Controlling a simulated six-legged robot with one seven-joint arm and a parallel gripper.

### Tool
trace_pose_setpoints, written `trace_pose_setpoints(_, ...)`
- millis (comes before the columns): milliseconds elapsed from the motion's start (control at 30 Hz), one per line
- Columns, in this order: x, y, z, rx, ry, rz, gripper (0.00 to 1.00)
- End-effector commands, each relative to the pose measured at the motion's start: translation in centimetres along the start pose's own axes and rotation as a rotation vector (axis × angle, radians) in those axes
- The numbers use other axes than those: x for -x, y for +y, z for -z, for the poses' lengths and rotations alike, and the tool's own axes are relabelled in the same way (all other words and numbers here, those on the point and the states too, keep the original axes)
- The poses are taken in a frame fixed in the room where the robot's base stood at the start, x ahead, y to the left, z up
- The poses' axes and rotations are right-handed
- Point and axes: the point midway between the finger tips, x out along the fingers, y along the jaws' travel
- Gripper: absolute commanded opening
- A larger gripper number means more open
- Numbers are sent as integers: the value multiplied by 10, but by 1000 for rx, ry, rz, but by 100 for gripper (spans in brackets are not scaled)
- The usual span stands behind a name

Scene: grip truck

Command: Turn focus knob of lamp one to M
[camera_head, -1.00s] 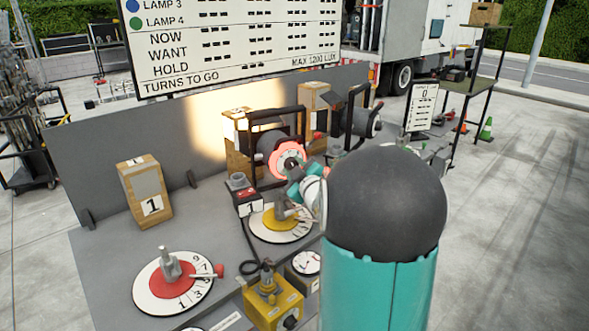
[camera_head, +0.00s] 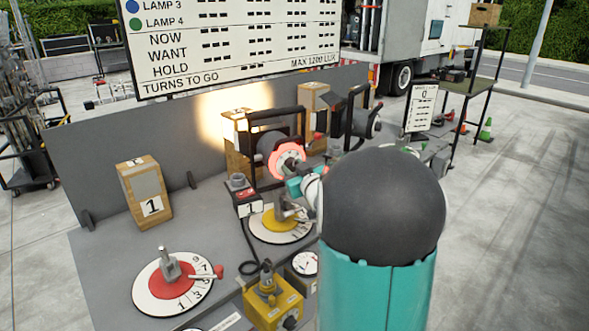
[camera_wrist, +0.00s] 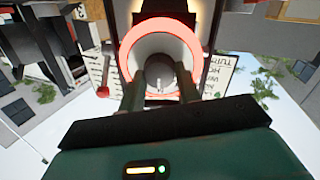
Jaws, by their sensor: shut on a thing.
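Lamp one (camera_head: 268,143) is a dark lamp in a black yoke, with a glowing red ring (camera_head: 289,156) around its rear. The ring also shows in the wrist view (camera_wrist: 133,54). The focus knob (camera_wrist: 158,68) is a grey round part in the ring's centre. My gripper (camera_wrist: 161,84) is shut on the knob, one finger on each side. In the head view my gripper (camera_head: 297,172) is at the lamp's rear, partly hidden by my arm. No scale letter such as M is readable at the knob.
A bright light patch (camera_head: 222,117) falls on the grey upright panel. A yellow dial (camera_head: 268,224), red dial (camera_head: 165,290) and yellow box (camera_head: 272,306) are on or by the bench. Wooden box 1 (camera_head: 148,190) stands left. A second lamp (camera_head: 362,120) stands right of lamp one.

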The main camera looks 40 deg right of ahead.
Motion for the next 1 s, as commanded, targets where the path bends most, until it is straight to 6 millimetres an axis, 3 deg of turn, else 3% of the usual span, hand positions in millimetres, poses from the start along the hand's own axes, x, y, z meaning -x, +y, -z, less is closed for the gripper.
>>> trace_pose_setpoints(267, 1, 1, -2, 0, -3, -2, 10)
trace_pose_setpoints(300, 1, 1, -2, 0, -4, -2, 39)
trace_pose_setpoints(400, 1, 1, -1, 0, -3, -2, 55)
trace_pose_setpoints(767, 5, 1, 0, 2, -1, -2, 55)
trace_pose_setpoints(1000, 45, 1, 0, 2, 0, -3, 55)
